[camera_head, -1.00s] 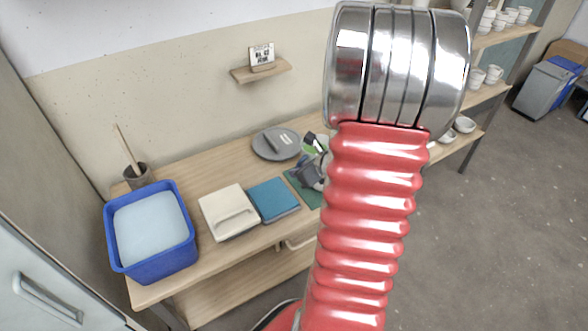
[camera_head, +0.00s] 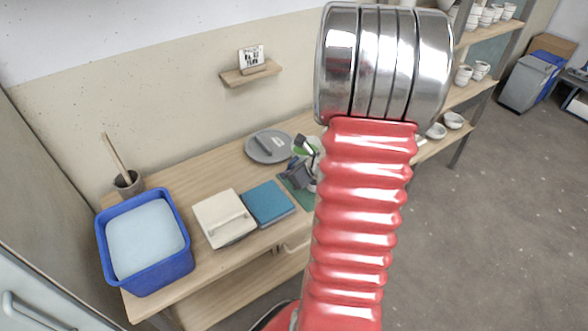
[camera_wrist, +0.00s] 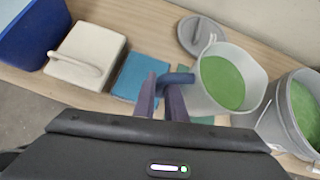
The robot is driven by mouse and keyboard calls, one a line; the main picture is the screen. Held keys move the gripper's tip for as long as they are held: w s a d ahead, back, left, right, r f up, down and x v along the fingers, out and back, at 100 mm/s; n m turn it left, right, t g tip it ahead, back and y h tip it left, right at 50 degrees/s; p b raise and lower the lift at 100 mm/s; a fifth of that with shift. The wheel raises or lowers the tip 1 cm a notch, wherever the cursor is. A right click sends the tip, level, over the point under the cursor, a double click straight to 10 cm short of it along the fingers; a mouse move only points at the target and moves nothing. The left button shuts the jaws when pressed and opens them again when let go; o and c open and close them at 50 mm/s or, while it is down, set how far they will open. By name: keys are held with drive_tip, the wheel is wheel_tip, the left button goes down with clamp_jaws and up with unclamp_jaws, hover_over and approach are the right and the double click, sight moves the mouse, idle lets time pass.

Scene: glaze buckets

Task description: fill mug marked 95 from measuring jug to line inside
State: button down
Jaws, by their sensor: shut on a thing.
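A pale, see-through measuring jug (camera_wrist: 254,76) holds green glaze (camera_wrist: 222,82) and has its spout toward the back. My gripper (camera_wrist: 167,88) is shut on the jug's blue handle (camera_wrist: 180,78) at its left side. In the head view my gripper (camera_head: 298,172) is small and dark, over the table beside the green glaze (camera_head: 312,143); my arm hides much of this area. The jug looks roughly upright. I cannot tell how far it is above the table. I cannot make out a mug marked 95 in either view.
A grey bucket (camera_wrist: 278,122) of green glaze stands right of the jug. A grey lid (camera_head: 264,147) lies behind. Shelves hold white pots.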

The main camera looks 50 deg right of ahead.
drive_tip(key=shift+f, duration=1.55)
drive_tip(key=shift+a+r+m+y, duration=0.15)
drive_tip(key=shift+r+m+y, duration=0.15)
drive_tip(key=shift+r+y, duration=0.35)
drive_tip(key=shift+a+r+m+y, duration=0.15)
drive_tip(key=shift+r+m+y, duration=0.25)
drive_tip(key=shift+r, duration=0.35)
drive_tip(key=shift+f+y, duration=0.1)
drive_tip(key=shift+y, duration=0.15)
drive_tip(key=shift+a, duration=0.1)
